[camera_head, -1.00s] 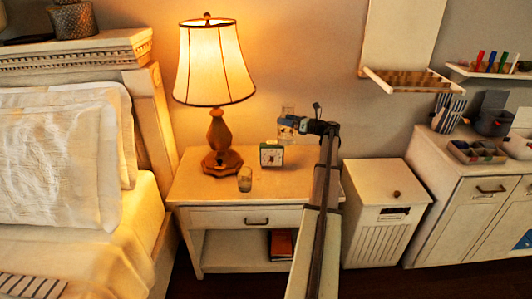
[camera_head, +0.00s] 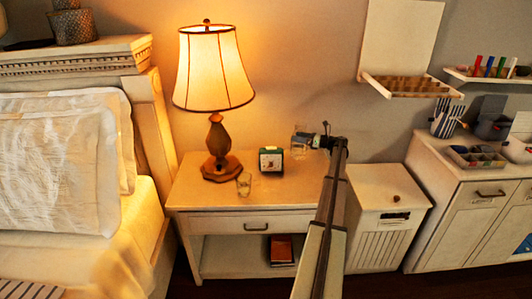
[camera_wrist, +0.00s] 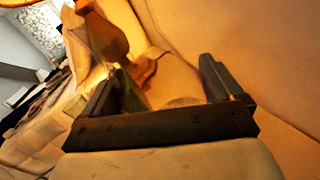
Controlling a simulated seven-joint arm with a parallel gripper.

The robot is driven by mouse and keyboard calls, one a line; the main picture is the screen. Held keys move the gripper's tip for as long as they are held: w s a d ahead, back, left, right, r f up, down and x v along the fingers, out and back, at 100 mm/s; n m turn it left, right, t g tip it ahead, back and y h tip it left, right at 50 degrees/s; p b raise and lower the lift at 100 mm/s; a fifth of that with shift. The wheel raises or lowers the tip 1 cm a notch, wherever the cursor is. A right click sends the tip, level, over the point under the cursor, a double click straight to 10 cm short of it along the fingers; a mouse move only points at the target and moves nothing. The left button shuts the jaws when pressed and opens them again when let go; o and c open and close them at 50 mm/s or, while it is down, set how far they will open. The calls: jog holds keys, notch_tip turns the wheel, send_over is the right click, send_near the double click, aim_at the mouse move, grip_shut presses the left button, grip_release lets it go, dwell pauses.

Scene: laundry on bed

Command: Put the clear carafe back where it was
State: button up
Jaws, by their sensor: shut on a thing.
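The clear carafe (camera_head: 299,146) is faint and see-through at the end of my arm in the head view. My gripper (camera_head: 303,139) is shut on it, above the back right part of the nightstand (camera_head: 215,195), just right of the clock. It looks raised off the top; the exact gap cannot be told. In the wrist view, my gripper (camera_wrist: 165,95) has its two dark fingers apart with a clear, faint shape (camera_wrist: 186,102) between them. The carafe's outline and tilt are hard to make out.
A clear glass (camera_head: 244,184) stands near the nightstand's front. A lamp (camera_head: 216,135) stands behind it, and a small dark green clock (camera_head: 271,160) sits to its right. A white bin (camera_head: 385,200) stands right of the nightstand. The top's right front is partly behind my arm.

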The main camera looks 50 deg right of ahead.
jog(key=f+x, duration=0.3)
jog(key=x, duration=1.4)
jog(key=shift+w+a+f, duration=0.2)
jog(key=shift+w, duration=0.15)
jog(key=shift+f, duration=0.1)
jog(key=o, duration=1.4)
jog(key=shift+c, duration=0.2)
jog(key=v, duration=1.2)
jog(key=shift+d, duration=0.1)
